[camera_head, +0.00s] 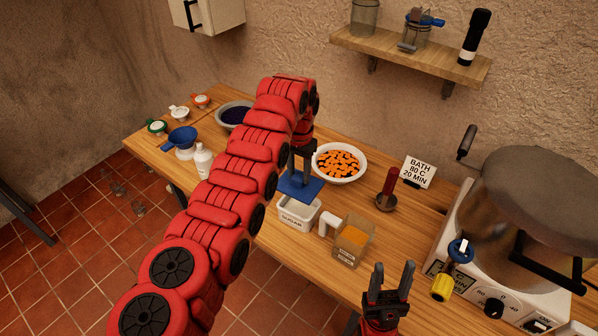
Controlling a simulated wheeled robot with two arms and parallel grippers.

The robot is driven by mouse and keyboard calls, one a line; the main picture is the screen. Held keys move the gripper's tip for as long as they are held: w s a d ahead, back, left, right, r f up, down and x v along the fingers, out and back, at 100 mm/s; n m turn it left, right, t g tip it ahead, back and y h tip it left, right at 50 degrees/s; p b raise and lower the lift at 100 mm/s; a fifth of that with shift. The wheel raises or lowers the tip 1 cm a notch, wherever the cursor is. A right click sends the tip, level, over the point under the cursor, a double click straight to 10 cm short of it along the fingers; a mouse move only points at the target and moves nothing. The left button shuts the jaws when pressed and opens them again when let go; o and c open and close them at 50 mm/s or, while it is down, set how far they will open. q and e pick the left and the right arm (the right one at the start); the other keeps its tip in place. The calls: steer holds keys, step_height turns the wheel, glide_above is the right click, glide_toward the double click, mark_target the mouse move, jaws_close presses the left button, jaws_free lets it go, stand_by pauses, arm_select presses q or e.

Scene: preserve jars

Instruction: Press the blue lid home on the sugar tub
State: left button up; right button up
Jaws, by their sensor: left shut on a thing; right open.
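The white sugar tub (298,215), marked SUGAR, stands on the wooden table near its front edge. My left gripper (297,175) points down over the tub and is shut on the blue lid (301,187). The lid is a flat square and looks tilted above the tub's rim. White contents show below it, so a gap is visible. The fingertips are partly hidden by the arm and lid. My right gripper (389,284) is open and empty, pointing up at the front of the table.
A bowl of orange pieces (339,163) is behind. A large bath cooker (500,250) fills the right side.

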mark_target(299, 187)
arm_select(q)
steer(key=shift+f, duration=0.15)
steer(key=shift+s+f+b, duration=0.15)
steer(key=shift+f+b, duration=0.3)
steer(key=shift+b, duration=0.15)
step_height(299, 187, down, 4)
steer(key=shift+f+b, duration=0.1)
steer(key=shift+b, duration=0.85)
steer(key=shift+f, duration=0.15)
steer(key=shift+f, duration=1.2)
steer(key=o, duration=1.2)
steer(key=shift+r, duration=0.1)
